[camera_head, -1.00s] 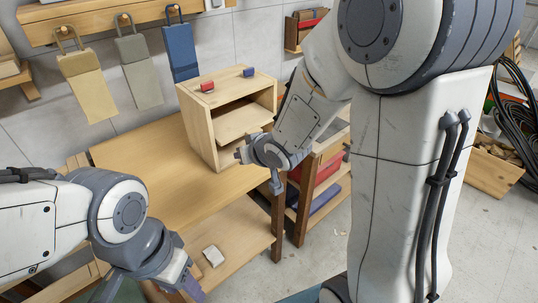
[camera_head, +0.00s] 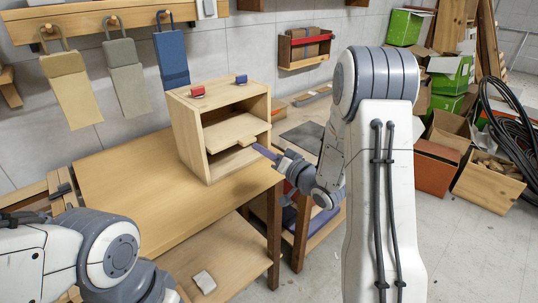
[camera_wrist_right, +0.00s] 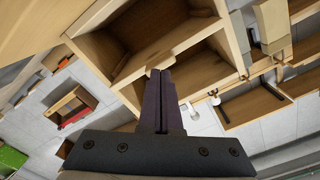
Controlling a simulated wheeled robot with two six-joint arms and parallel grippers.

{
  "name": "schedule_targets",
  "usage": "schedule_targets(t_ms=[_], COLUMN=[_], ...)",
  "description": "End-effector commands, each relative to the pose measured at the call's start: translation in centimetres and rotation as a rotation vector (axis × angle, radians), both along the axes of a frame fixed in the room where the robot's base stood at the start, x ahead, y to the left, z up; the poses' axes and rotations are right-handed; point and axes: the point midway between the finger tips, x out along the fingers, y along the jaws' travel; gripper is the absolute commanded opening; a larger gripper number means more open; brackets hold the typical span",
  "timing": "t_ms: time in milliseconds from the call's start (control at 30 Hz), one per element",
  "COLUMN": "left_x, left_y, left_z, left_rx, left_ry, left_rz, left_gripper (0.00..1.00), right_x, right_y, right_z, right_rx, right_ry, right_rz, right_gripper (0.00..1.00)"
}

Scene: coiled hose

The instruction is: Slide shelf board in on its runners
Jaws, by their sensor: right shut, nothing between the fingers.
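The open-fronted wooden cabinet (camera_head: 191,140) stands on the bench. The pale shelf board (camera_head: 232,131) lies roughly level inside it, about halfway up, with a small wooden tab at its front edge. My right gripper (camera_head: 256,149) is shut and empty in front of the cabinet, its tips close to the tab. In the right wrist view the shut dark fingers (camera_wrist_right: 160,76) point at the tab, and the board (camera_wrist_right: 180,42) crosses the tilted cabinet opening. I cannot tell whether the tips touch it. The left arm shows at lower left, but its fingers are out of frame.
A red clip (camera_head: 197,92) and a blue clip (camera_head: 241,79) sit on the cabinet top. The bench top (camera_head: 120,190) is clear left of the cabinet. A white block (camera_head: 204,282) lies on the lower shelf. Boxes and a coiled hose (camera_head: 505,120) are at right.

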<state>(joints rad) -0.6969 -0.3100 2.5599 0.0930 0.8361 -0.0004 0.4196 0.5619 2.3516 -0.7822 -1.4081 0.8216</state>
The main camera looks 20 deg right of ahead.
Motion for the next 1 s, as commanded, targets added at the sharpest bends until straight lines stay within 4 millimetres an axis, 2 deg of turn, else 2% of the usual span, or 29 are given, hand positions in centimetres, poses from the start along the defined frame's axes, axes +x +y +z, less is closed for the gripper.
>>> schedule_targets(t_ms=[233,1000], left_x=[0.0,0.0], left_y=[0.0,0.0], left_z=[0.1,0.1], left_rx=[0.0,0.0], left_ry=[0.0,0.0], left_rz=[0.0,0.0], left_gripper=[0.5,0.5], right_x=[1.5,2.3], right_y=[0.6,0.9], right_z=[0.0,0.0], right_rx=[-0.001,-0.001], right_ry=[0.0,0.001], right_rz=[0.0,0.0], right_gripper=[0.0,0.0])
